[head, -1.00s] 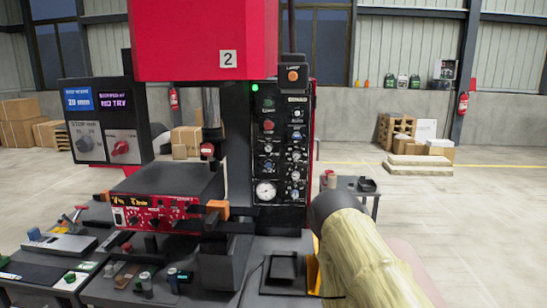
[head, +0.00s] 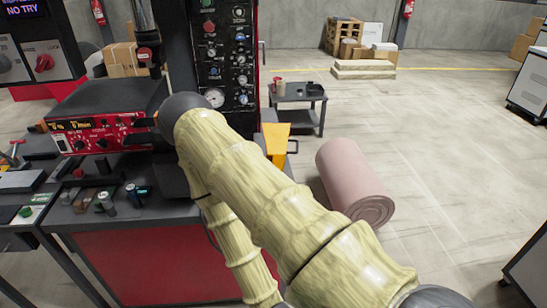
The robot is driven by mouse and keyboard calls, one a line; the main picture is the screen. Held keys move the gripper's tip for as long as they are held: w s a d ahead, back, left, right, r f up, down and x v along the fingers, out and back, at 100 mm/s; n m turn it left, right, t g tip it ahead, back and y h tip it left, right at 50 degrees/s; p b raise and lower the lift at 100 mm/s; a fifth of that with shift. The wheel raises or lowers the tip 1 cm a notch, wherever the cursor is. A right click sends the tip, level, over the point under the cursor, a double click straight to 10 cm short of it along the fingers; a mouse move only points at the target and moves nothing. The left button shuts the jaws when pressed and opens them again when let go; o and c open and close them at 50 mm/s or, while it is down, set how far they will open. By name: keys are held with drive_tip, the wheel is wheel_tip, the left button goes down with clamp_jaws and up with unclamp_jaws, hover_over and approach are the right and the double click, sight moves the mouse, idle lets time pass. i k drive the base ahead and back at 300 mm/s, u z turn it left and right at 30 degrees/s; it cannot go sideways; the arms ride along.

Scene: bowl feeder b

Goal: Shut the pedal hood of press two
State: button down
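Press two shows only in part at the upper left, with its black panel of knobs and gauge (head: 221,52) and its red control box (head: 85,132). Its number plate is out of the picture now. I cannot make out a pedal hood; my arm, patterned like pale bamboo, crosses the middle and hides part of the press's lower front. A yellow piece (head: 276,143) shows beside the press, just behind my arm; I cannot tell what it is. My gripper is not in the picture.
A pink roll (head: 347,178) lies on the floor right of my arm. A small dark side table (head: 297,96) stands behind the press's right side. The workbench's red front panel (head: 150,262) is at lower left. Open floor lies to the right; grey cabinets stand at the right edge.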

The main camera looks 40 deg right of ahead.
sight(276, 135)
drive_tip(key=k, duration=0.75)
drive_tip(key=z, duration=1.2)
drive_tip(key=i, duration=0.5)
drive_tip(key=u, duration=0.05)
